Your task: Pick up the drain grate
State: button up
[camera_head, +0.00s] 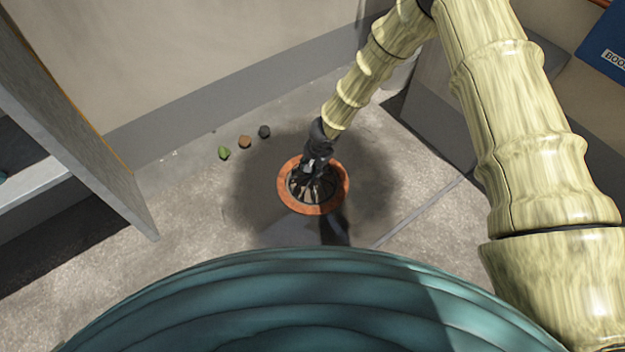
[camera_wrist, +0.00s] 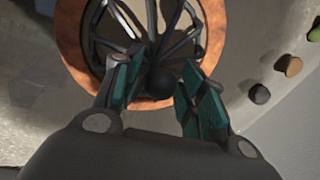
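The drain grate (camera_head: 298,188) is a dark grate of thin curved bars, seated inside an orange-brown ring (camera_head: 342,188) on the floor. In the wrist view the grate's grey bars (camera_wrist: 180,42) spread from near a round black knob (camera_wrist: 160,82). My gripper (camera_wrist: 160,72) is open, with one teal-padded finger on each side of the knob. Gaps show between the knob and both fingers. In the head view my gripper (camera_head: 317,172) is over the grate and hides part of it. Exact height above the grate is hard to tell.
A grey panel (camera_head: 80,130) stands at left. Dark damp floor surrounds the ring.

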grip_shut()
